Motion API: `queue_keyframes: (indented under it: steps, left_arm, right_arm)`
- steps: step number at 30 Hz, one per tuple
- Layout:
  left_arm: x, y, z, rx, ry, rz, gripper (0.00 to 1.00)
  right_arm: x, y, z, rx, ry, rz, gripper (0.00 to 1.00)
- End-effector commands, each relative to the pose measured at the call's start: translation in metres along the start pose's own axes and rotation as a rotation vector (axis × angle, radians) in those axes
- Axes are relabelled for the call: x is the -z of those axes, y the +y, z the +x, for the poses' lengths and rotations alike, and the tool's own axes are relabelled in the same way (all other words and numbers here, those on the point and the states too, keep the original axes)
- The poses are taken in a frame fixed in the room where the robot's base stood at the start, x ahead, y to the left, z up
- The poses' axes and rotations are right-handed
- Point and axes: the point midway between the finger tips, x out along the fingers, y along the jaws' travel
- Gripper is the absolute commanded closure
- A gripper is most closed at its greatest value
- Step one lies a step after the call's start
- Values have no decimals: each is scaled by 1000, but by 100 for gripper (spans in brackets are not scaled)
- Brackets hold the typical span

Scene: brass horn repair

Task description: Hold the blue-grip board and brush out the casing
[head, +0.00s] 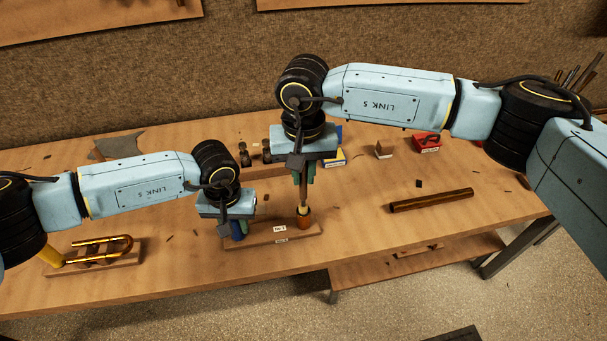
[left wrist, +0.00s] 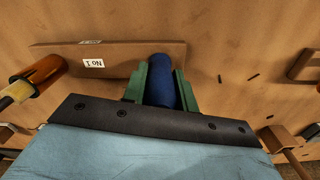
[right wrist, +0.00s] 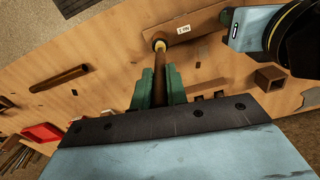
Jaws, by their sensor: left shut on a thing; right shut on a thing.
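The board (head: 270,238) lies on the bench with a white label. Its upright blue grip (left wrist: 161,88) stands at one end, and it shows partly in the head view (head: 238,234). My left gripper (left wrist: 160,72) is shut around the blue grip. The amber casing (head: 304,222) stands upright at the board's other end; it also shows in the left wrist view (left wrist: 42,72). My right gripper (right wrist: 159,76) is shut on the brush handle (right wrist: 159,92), above the casing. The brush points down, its pale lower part at the casing's mouth (head: 303,209). How deep it reaches is hidden.
A brass tube (head: 430,200) lies on the right of the bench. A bent brass slide (head: 100,250) rests on a wooden block at the left. A red box (head: 427,142) and a yellow-and-blue box (head: 335,158) stand behind. The bench's front edge is close to the board.

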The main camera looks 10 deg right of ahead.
Motion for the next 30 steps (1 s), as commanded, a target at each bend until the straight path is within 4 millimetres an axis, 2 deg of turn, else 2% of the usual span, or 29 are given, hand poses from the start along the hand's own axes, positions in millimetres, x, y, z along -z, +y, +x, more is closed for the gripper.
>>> queue_keyframes:
  steps: [18, 30]
  left_arm:
    - [0, 0, 0, 0, -1, 0, 100]
    - [0, 0, 0, 0, 0, 0, 100]
  right_arm:
    - [0, 0, -25, 0, 1, -1, 100]
    - [0, 0, -28, 0, 0, 0, 100]
